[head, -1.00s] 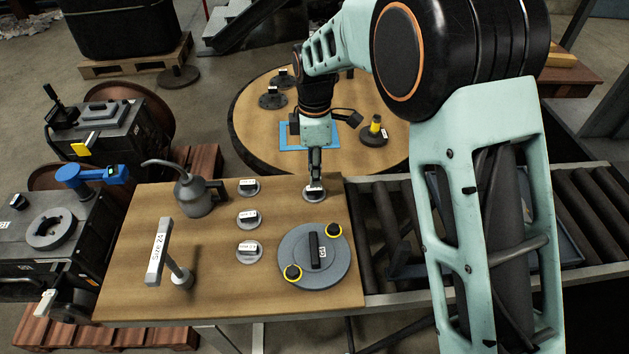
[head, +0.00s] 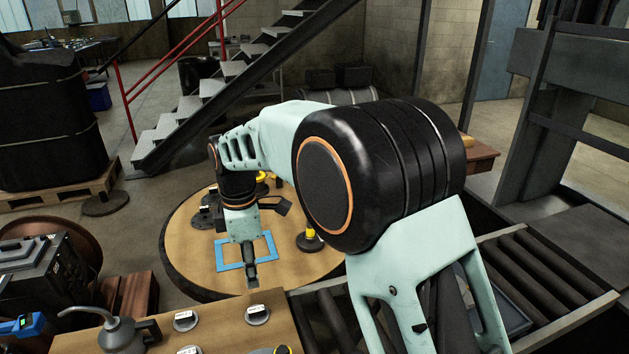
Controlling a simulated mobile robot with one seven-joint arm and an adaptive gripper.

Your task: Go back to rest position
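My gripper (head: 251,281) points down in the head view, in front of the near edge of the round wooden table (head: 180,250). Its fingers show as one narrow dark shape, so I cannot tell how far apart they are. No object shows clearly in it. A small labelled disc with a handle (head: 258,314) sits on the workbench (head: 225,333), just below the fingertips in the picture, with a visible gap between. My arm reaches out from the lower right, bent at a large black joint.
Another labelled disc (head: 185,320) and an oil can (head: 120,334) stand on the bench. The round table holds a blue frame (head: 221,256) and a yellow-topped part (head: 310,240). A roller conveyor (head: 555,283) is at right. Metal stairs (head: 205,95) rise behind.

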